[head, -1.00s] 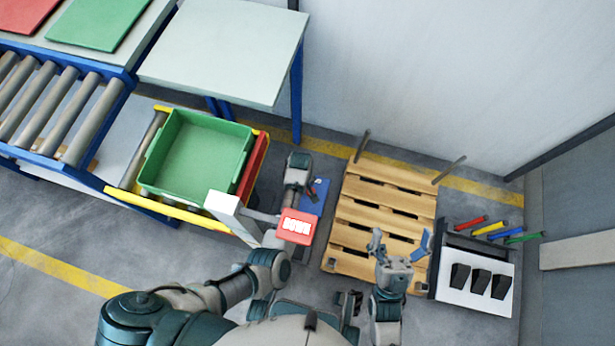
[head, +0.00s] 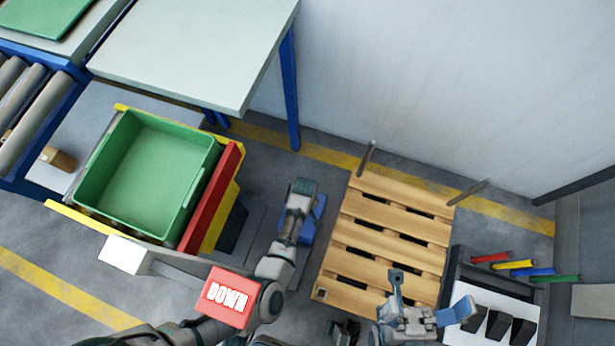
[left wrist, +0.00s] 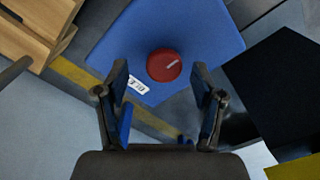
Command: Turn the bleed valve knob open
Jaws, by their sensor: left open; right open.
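The bleed valve knob (left wrist: 164,65) is a round red knob with a pale line on its face. It sits on a blue box (left wrist: 210,30) with a small white label, partly readable. In the left wrist view my left gripper (left wrist: 160,80) is open, its fingers on either side of the knob; I cannot tell whether they touch it. In the head view my left forearm partly covers the blue box (head: 316,215) and the knob is hidden. My right gripper (head: 428,296) is open and empty, over the near right part of the pallet.
A wooden pallet (head: 385,232) with upright stakes lies right of the blue box. A green bin (head: 150,170) stands in a yellow and red frame at left. A red block marked DOWN (head: 228,298) is near my left arm. A rack with coloured bars (head: 515,264) is at right.

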